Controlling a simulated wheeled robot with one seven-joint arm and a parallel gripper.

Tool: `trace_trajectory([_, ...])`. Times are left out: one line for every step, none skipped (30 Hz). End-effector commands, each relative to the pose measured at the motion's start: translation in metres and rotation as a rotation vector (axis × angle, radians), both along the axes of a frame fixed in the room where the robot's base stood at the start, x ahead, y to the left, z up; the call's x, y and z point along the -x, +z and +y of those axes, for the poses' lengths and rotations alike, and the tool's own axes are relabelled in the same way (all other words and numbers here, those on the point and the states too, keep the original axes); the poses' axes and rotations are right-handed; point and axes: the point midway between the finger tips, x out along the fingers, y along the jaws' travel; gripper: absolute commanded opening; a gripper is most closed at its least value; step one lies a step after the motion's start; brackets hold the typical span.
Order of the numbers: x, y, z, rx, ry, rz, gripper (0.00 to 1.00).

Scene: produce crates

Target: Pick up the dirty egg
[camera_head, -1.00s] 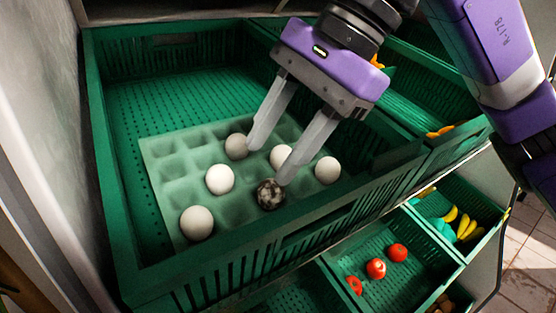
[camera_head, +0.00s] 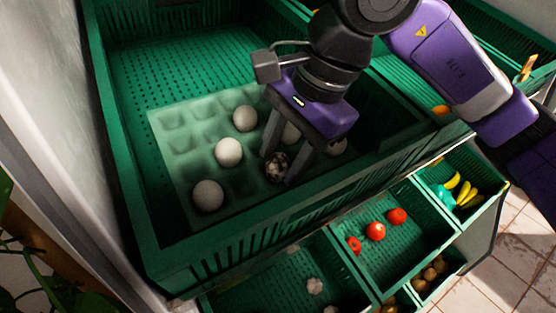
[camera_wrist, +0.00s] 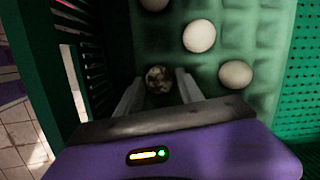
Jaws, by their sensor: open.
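The dirty egg (camera_head: 277,166), white with dark blotches, sits in the pale green egg tray (camera_head: 185,145) near the front wall of the big green crate. In the wrist view the dirty egg (camera_wrist: 159,79) lies between the fingertips. My gripper (camera_head: 284,168) points down with its fingers open, one on each side of the egg. In the wrist view my gripper (camera_wrist: 158,90) shows a gap between each finger and the egg. Clean eggs stand nearby: one at left (camera_head: 229,152), one behind (camera_head: 246,118), one at front left (camera_head: 208,195). Two more are partly hidden behind the fingers.
The green crate's front wall (camera_head: 300,205) rises close beside my gripper. The back of the crate (camera_head: 180,60) is empty. Lower crates hold tomatoes (camera_head: 375,231), bananas (camera_head: 462,193) and brown produce (camera_head: 432,270). A grey wall panel (camera_head: 45,90) stands at left.

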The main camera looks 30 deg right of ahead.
Motion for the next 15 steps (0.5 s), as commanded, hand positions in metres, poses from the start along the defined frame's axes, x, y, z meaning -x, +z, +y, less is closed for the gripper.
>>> trace_trajectory([-0.0002, -0.0006, 0.0002, 0.0, 0.0, 0.0, 0.45])
trace_trajectory([-0.0002, -0.0007, 0.0003, 0.0, 0.0, -0.001, 0.45])
trace_trajectory([-0.0002, -0.0009, 0.0002, 0.0, 0.0, -0.001, 0.45])
trace_trajectory([-0.0002, -0.0008, 0.0002, 0.0, 0.0, -0.001, 0.45])
trace_trajectory([-0.0002, -0.0008, 0.0002, 0.0, 0.0, 0.0, 0.45])
trace_trajectory([-0.0002, -0.0008, 0.0002, 0.0, 0.0, 0.0, 0.43])
trace_trajectory([-0.0001, -0.0007, 0.0001, 0.0, 0.0, 0.0, 0.37])
trace_trajectory([-0.0001, -0.0007, 0.0, 0.0, 0.0, 0.0, 0.31])
trace_trajectory([-0.0001, -0.0007, 0.0001, 0.0, 0.0, 0.0, 0.24])
trace_trajectory([-0.0001, -0.0006, 0.0, 0.0, 0.0, 0.0, 0.24])
trace_trajectory([-0.0001, -0.0006, 0.0, 0.0, 0.0, 0.0, 0.24])
trace_trajectory([-0.0002, -0.0005, 0.0, 0.0, 0.0, 0.0, 0.24])
trace_trajectory([-0.0002, -0.0005, 0.0, 0.0, 0.0, 0.0, 0.24])
trace_trajectory([-0.0001, -0.0004, 0.0, 0.0, 0.0, 0.0, 0.24])
trace_trajectory([-0.0001, -0.0004, 0.0, 0.0, 0.0, 0.0, 0.24])
